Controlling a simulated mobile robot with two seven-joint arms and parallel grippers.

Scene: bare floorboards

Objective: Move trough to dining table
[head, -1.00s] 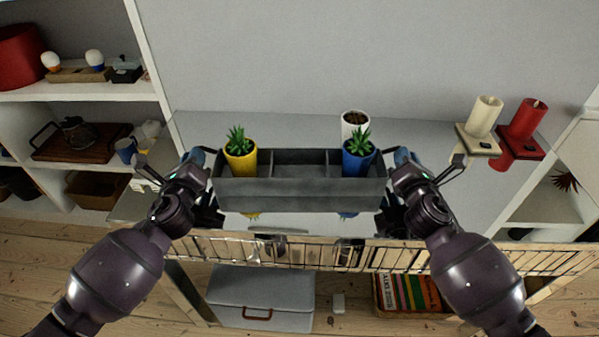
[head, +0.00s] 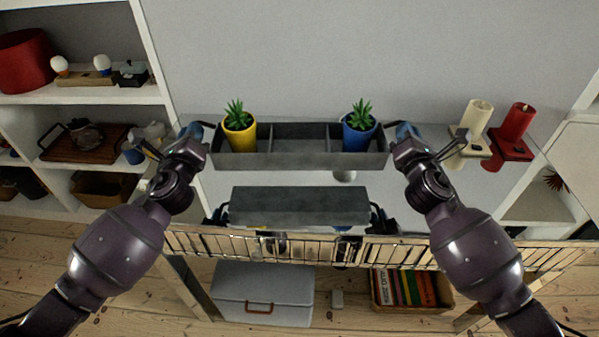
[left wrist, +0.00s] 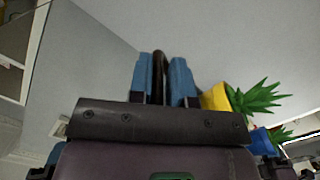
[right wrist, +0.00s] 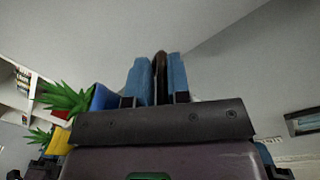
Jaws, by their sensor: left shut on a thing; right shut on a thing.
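The trough (head: 300,161) is a long grey box with three compartments, held level and raised above a glossy surface (head: 215,190). A yellow pot with a spiky plant (head: 239,137) sits in its left compartment and a blue pot with a similar plant (head: 359,133) in its right one; the middle one is empty. My left gripper (head: 198,133) is shut on the trough's left end, and my right gripper (head: 405,133) on its right end. In the left wrist view the fingers (left wrist: 160,80) close around a dark handle; the right wrist view shows the same (right wrist: 160,80).
Candles, cream (head: 476,118) and red (head: 517,125), stand at the right. A shelf unit (head: 90,97) stands left. A wire rail (head: 300,250) runs along the front.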

